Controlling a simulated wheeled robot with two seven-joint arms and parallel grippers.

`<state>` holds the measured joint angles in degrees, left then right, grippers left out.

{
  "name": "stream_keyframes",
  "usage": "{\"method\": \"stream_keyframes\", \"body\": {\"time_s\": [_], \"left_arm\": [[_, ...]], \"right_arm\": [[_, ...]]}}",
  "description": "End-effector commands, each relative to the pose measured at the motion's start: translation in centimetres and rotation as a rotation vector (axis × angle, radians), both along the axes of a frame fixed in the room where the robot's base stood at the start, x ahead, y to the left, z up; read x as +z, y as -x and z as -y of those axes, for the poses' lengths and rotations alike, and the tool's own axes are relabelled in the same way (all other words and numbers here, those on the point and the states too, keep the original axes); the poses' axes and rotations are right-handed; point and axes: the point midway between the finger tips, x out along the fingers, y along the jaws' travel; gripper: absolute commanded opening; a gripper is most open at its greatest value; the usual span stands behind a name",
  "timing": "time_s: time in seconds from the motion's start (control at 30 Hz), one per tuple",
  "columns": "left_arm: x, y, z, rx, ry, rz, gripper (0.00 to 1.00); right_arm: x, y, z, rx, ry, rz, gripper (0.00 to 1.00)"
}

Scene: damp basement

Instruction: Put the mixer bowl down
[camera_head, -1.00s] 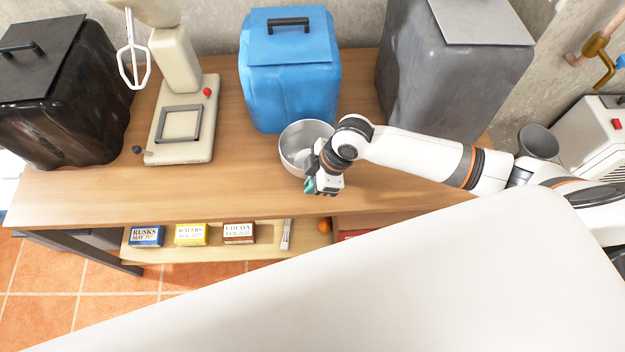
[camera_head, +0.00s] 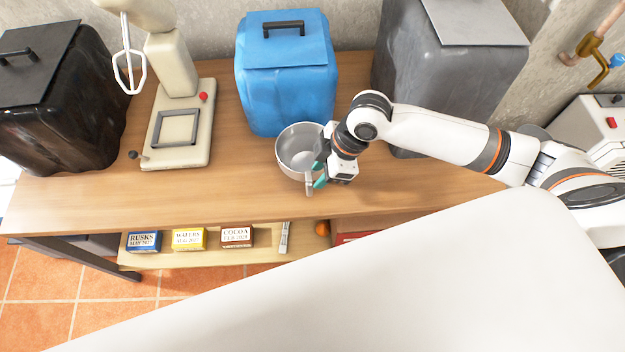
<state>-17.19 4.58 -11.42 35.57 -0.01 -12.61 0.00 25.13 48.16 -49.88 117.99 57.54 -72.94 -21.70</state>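The mixer bowl (camera_head: 298,146) is a shiny metal bowl, upright and apparently resting on the wooden table in front of the blue bin. Its pale handle (camera_head: 309,184) sticks out toward the table's front edge. My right gripper (camera_head: 320,174) is just right of the bowl and handle, with its teal fingertips apart and no hold on the handle visible. The gripper hides part of the bowl's right side. The cream mixer (camera_head: 183,125) stands to the left, its empty square frame on the base and its whisk above. My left gripper is not in view.
A blue covered bin (camera_head: 287,85) stands behind the bowl, a grey one (camera_head: 450,80) at right, a black one (camera_head: 65,110) at left. The table (camera_head: 235,190) is clear between mixer and bowl. Small boxes (camera_head: 188,238) sit on the lower shelf.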

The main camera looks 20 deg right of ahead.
Motion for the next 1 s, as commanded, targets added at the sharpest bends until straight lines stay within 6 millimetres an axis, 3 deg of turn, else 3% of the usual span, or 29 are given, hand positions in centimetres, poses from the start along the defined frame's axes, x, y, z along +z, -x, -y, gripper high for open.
{"method": "stream_keyframes", "body": {"time_s": [0.1,0.33,1.0], "left_arm": [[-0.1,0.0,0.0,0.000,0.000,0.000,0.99],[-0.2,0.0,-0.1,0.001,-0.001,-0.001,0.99],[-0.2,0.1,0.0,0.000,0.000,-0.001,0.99]], "right_arm": [[2.2,0.2,1.0,-0.001,0.002,0.004,0.33],[4.6,0.5,1.8,0.000,-0.001,0.000,0.33],[4.7,0.7,1.6,-0.002,-0.006,0.001,0.33]]}}
